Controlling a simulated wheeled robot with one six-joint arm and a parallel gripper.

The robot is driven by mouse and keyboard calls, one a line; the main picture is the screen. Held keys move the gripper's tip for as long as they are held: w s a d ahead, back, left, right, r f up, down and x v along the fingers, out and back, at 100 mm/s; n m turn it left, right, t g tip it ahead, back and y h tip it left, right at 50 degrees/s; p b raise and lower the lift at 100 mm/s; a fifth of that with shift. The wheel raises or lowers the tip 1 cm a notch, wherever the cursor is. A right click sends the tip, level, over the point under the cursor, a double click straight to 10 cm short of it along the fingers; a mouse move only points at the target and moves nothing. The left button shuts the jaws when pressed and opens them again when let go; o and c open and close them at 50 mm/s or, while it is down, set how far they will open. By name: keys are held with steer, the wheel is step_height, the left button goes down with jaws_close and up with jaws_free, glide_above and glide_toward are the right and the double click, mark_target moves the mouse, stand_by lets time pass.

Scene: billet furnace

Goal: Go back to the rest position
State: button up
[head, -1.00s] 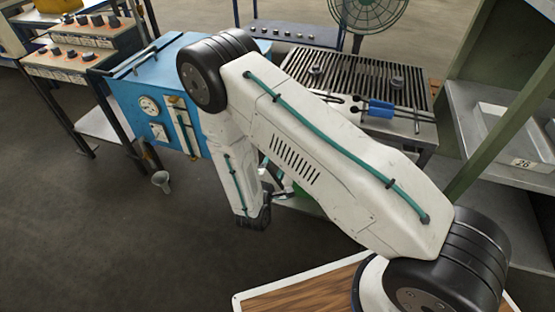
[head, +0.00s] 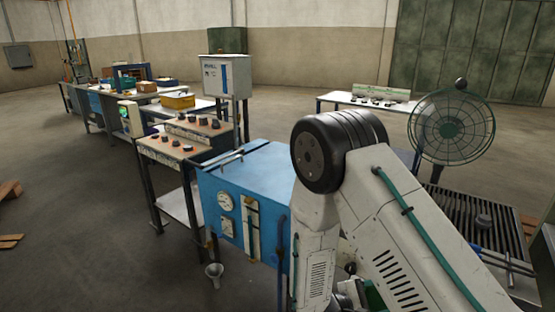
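My arm is white with black joints and a teal cable, folded at its elbow in the right half of the head view. Its forearm points down in front of the blue cabinet (head: 262,185). My gripper is not visible; the forearm runs out of the bottom of the picture. No held object can be seen.
A slatted grill table (head: 500,222) and a green fan (head: 451,128) are at the right. The floor at left is mostly clear.

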steer(key=s+r+m+g+y, duration=0.1)
steer(key=s+r+m+y, duration=0.6)
steer(key=s+r, duration=0.4)
steer(key=s+r+m+g+y, duration=0.2)
steer(key=s+r+m+y, duration=0.5)
steer(key=r, duration=1.2)
steer(key=s+y, duration=0.2)
steer(key=s, duration=0.2)
steer(key=shift+s+a+r, duration=0.15)
steer(key=shift+r, duration=0.15)
